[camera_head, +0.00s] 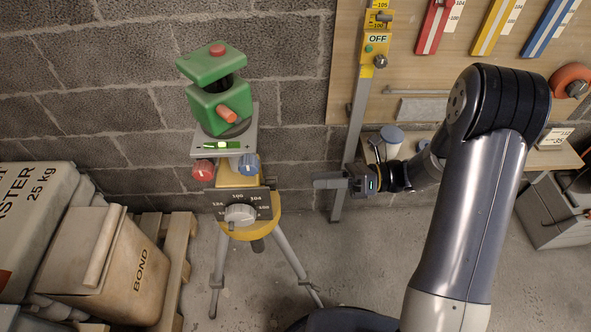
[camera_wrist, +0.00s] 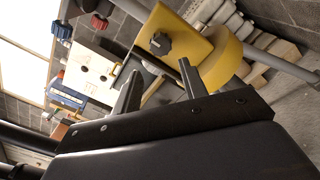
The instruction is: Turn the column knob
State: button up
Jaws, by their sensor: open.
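A tripod (camera_head: 222,262) with a yellow head (camera_head: 263,222) stands left of centre in the head view. A pale round knob (camera_head: 240,215) sits on its dark dial plate (camera_head: 222,200), which is marked around 100 to 104. A dark knob (camera_head: 258,245) hangs below the yellow head. In the wrist view a dark knob (camera_wrist: 160,43) shows on a yellow part (camera_wrist: 190,50); I cannot tell which knob it is. My gripper (camera_head: 318,183) is right of the tripod, apart from it. Its two fingers (camera_wrist: 158,86) are spread with no object held.
A green instrument (camera_head: 208,105) sits on a plate with red (camera_head: 203,170) and blue (camera_head: 249,165) knobs above the dial. Bare floor lies below my gripper.

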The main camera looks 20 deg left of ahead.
aim_at(271, 182)
jog(key=x, duration=1)
jog(key=shift+a+f, duration=0.1)
jog(key=shift+a, duration=0.3)
jog(key=shift+c, duration=0.3)
jog(key=c, duration=0.6)
